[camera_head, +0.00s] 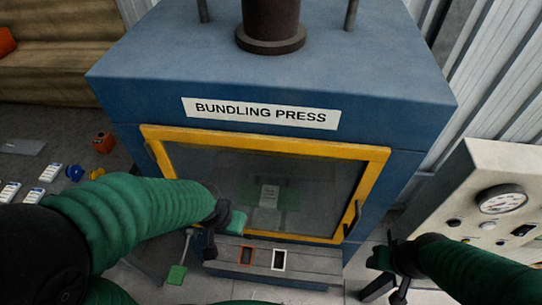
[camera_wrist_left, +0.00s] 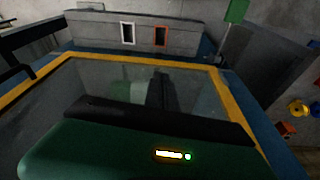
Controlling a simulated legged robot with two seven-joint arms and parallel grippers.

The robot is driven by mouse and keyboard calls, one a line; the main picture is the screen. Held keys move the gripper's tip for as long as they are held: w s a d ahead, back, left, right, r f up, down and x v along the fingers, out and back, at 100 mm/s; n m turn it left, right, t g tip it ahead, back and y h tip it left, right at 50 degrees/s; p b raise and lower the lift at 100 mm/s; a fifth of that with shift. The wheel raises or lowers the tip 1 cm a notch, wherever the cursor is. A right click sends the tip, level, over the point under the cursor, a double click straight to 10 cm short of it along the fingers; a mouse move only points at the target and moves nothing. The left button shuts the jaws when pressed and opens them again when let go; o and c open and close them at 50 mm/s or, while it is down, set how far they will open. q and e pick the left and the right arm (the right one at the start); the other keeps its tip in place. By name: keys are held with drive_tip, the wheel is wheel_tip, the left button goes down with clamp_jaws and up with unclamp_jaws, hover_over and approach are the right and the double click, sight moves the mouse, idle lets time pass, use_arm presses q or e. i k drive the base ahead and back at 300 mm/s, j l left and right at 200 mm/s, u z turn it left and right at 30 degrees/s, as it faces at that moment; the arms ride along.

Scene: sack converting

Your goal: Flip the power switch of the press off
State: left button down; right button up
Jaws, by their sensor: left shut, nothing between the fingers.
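The blue bundling press (camera_head: 270,60) stands in front of me with its yellow-framed glass door (camera_head: 265,148) closed. Below the door, a grey panel (camera_head: 315,264) carries an orange-framed switch (camera_head: 246,255) and a white-framed switch (camera_head: 279,260). Both also show in the left wrist view, orange (camera_wrist_left: 161,36) and white (camera_wrist_left: 127,33). I cannot tell which one is the power switch or its position. My left gripper (camera_head: 210,244) is shut and empty, in front of the door's lower left corner, left of the orange-framed switch. My right gripper (camera_head: 383,268) is right of the panel; its jaws are unclear.
A lever with a green handle (camera_head: 177,274) hangs left of the panel. A grey cabinet with a gauge (camera_head: 501,199) stands at the right. Small coloured parts (camera_head: 75,172) and white-labelled items lie at the left.

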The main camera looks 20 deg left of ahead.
sight(523, 231)
drive_tip(key=z, duration=1.35)
